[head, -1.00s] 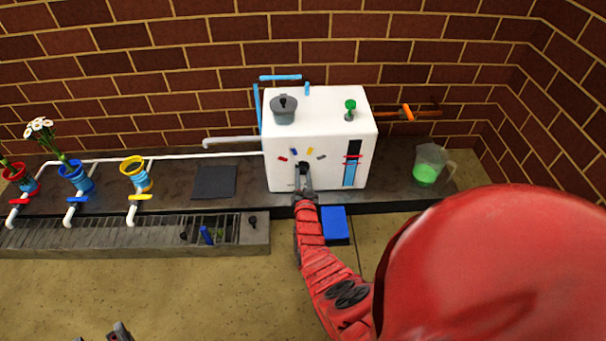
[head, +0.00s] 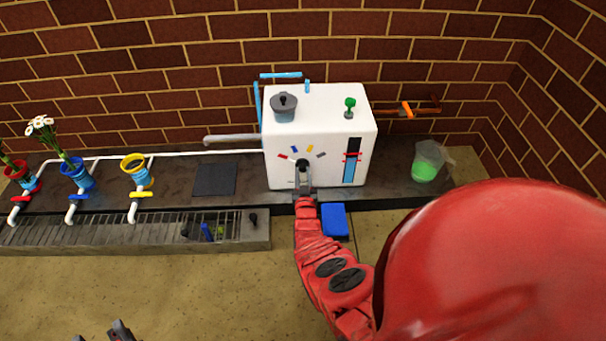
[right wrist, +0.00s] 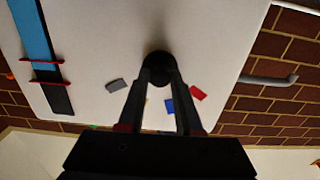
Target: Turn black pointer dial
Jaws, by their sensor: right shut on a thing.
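The black pointer dial (head: 302,163) is on the front face of the white box (head: 345,122), below an arc of small red, blue, yellow and grey marks. My right gripper (head: 303,178) is in front of the box, shut on the dial. In the right wrist view the round dial (right wrist: 158,62) sits between the two fingertips of my right gripper (right wrist: 158,75). The dial's pointer direction is hard to make out behind the fingers. My left gripper (head: 106,334) shows only as dark tips at the bottom edge; its opening is unclear.
A blue block (head: 334,219) lies below the box. A jug with green liquid (head: 427,163) stands to its right. A dark square mat (head: 215,180) and red, blue and yellow pots (head: 134,168) are at the left. Orange and blue pipes flank the box.

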